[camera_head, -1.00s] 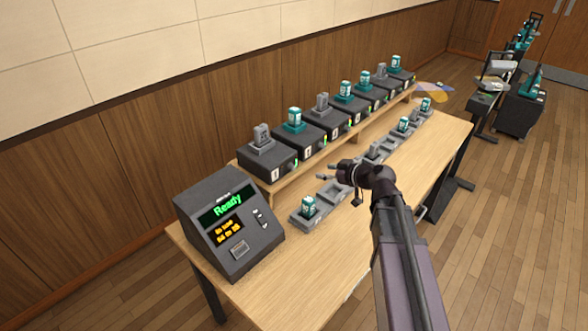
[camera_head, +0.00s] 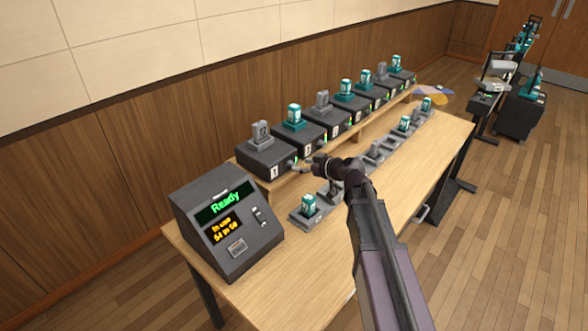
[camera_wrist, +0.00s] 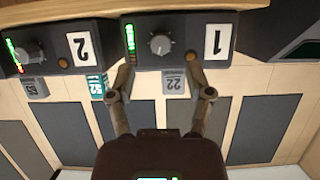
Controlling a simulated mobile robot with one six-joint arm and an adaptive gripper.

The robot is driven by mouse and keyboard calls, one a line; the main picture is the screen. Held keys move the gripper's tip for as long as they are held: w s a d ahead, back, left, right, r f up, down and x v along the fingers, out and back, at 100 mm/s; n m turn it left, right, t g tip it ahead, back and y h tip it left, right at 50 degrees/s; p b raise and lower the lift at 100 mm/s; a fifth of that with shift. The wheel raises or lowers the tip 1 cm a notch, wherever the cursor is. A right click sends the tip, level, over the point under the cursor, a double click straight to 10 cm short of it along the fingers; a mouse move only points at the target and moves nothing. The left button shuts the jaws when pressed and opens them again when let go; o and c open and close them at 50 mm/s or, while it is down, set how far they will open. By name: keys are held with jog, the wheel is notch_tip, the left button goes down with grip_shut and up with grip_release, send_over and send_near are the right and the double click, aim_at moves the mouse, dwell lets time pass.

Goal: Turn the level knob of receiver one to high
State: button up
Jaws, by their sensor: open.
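Receiver one (camera_head: 268,157) is the dark box nearest the console on the raised wooden shelf, with a white "1" label on its front. In the wrist view receiver one (camera_wrist: 179,27) appears upside down, with its grey level knob (camera_wrist: 160,44) at the middle of its face. A lit green level strip stands left of the knob, and a brown button lies to its right. My gripper (camera_wrist: 161,78) is open and empty, its two fingers on either side of the knob and a little short of it. In the head view my gripper (camera_head: 299,165) is close to the front of receiver one.
Receiver two (camera_wrist: 62,47) stands close beside receiver one, with its own knob. A console reading "Ready" (camera_head: 226,220) stands at the table's near end. A row of grey holders, some with teal packs (camera_head: 309,205), lies below the shelf.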

aim_at(294, 164)
jog(key=shift+b+x, duration=0.55)
jog(key=shift+x, duration=1.55)
grip_shut()
